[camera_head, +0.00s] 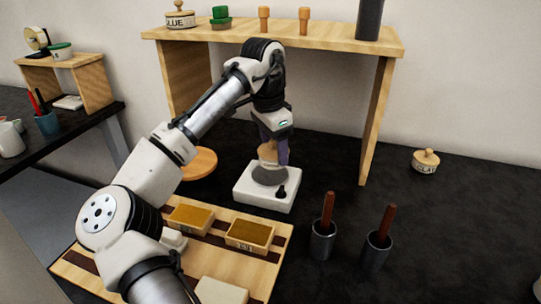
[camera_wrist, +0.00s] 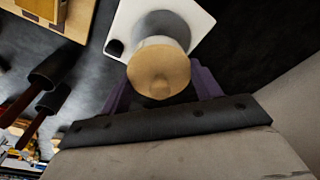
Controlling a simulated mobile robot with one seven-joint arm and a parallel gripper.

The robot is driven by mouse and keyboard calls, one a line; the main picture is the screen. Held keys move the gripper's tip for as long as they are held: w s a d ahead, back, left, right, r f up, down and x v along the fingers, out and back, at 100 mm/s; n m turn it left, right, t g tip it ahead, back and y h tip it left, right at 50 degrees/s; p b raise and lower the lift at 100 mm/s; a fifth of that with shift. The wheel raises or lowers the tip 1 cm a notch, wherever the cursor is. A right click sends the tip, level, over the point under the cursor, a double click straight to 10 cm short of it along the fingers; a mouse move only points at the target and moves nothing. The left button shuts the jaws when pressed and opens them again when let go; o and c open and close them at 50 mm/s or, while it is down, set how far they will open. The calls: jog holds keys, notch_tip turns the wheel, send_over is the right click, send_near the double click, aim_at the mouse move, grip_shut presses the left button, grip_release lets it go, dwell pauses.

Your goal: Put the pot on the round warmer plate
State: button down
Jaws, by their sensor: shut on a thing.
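The pot (camera_head: 267,152) has a round wooden lid, seen from above in the wrist view (camera_wrist: 158,74). The warmer is a white box with a grey round plate (camera_head: 269,176) and a black knob; its white top also shows in the wrist view (camera_wrist: 195,24). My gripper (camera_head: 276,150) is shut on the pot, with purple fingers on both sides of it in the wrist view (camera_wrist: 160,88). The pot is at the plate, over its back part in the head view. I cannot tell whether its base touches the plate. My fingers partly hide it.
A wooden shelf (camera_head: 290,40) stands behind, its right leg (camera_head: 377,120) near the warmer. A wooden tray with boxes (camera_head: 250,235) lies in front. Two grey cups with brown handles (camera_head: 322,240) stand front right.

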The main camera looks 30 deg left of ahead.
aim_at(269, 149)
jog(key=shift+s+a+f, duration=0.15)
jog(key=shift+a+f, duration=0.3)
jog(key=shift+f, duration=0.4)
jog(key=shift+f+p, duration=0.3)
jog(key=shift+f, duration=0.6)
jog(key=shift+f, duration=0.15)
jog(key=shift+c, duration=1.6)
grip_release()
jog(key=r, duration=0.8)
jog(key=s+r, duration=0.1)
jog(key=r, duration=0.3)
jog(key=shift+s+a+r, duration=0.1)
jog(key=shift+a, duration=0.2)
